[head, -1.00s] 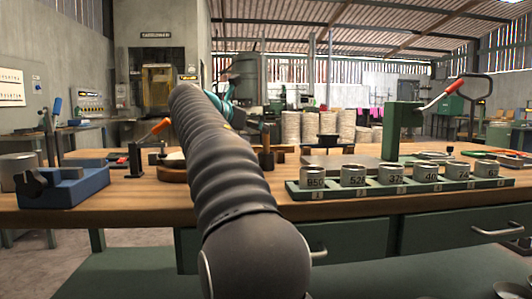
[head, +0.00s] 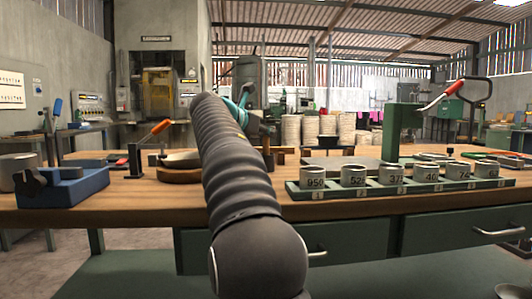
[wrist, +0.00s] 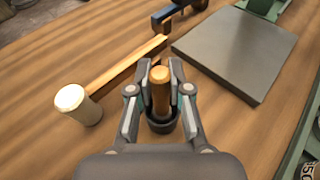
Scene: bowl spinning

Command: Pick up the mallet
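My gripper (wrist: 160,95) is in the middle of the wrist view, its two fingers apart. An upright round wooden handle (wrist: 161,98) with a dark ring or cup around its lower part shows between them. I cannot tell whether the fingers touch it. I cannot tell for certain which of these belongs to the mallet. In the head view my arm hides much of this area.
A flat grey plate (wrist: 236,52) lies right of the fingers. A dark blue tool (wrist: 180,14) lies beyond the bar. A green rack (head: 400,188) of numbered cups and a green lever press (head: 402,130) stand on the right, a blue block (head: 72,187) on the left.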

